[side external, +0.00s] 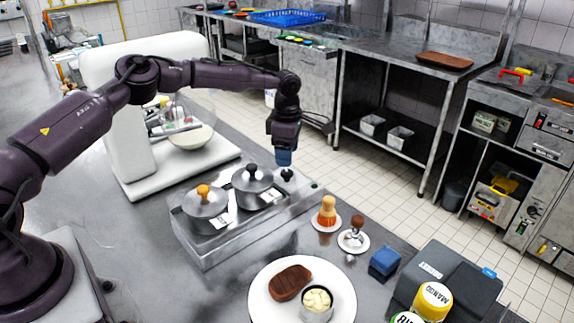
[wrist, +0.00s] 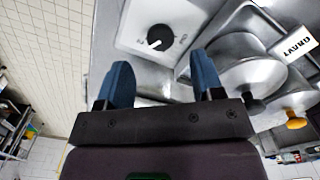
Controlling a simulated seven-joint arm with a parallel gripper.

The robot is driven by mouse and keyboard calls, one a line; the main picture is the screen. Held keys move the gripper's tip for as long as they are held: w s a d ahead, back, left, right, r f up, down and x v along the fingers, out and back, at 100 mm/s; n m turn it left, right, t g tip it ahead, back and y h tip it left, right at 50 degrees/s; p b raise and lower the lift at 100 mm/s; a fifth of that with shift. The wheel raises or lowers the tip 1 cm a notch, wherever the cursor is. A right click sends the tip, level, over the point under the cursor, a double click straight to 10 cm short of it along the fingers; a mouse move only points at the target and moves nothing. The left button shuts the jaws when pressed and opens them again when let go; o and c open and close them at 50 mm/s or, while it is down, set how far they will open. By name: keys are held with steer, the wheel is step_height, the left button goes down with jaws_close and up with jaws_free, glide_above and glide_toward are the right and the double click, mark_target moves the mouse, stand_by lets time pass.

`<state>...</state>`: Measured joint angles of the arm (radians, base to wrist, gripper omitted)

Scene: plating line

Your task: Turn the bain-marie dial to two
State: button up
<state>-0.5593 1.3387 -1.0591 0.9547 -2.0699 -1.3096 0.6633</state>
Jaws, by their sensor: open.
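The bain-marie (side external: 215,245) is a steel box on the counter with two lidded pots. Its dial (side external: 287,174) is a small black knob on the top at the far right end. A light pointer line shows on the knob. My gripper (side external: 284,158) is above the dial, with blue fingertips. In the wrist view my gripper (wrist: 163,80) is open and empty, its fingers apart, with the dial beyond the tips and not touched.
A pot lid with a black knob (side external: 252,178) stands close beside the dial; another lid with an orange knob (side external: 204,208) is nearer. A white mixer (side external: 190,165) stands behind. A pastry brush (side external: 327,212), a tamper (side external: 354,236) and a plate (side external: 262,300) are in front.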

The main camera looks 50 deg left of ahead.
mark_target(287, 172)
step_height(287, 172, up, 8)
steer(key=shift+f, duration=0.15)
stand_by(0.3)
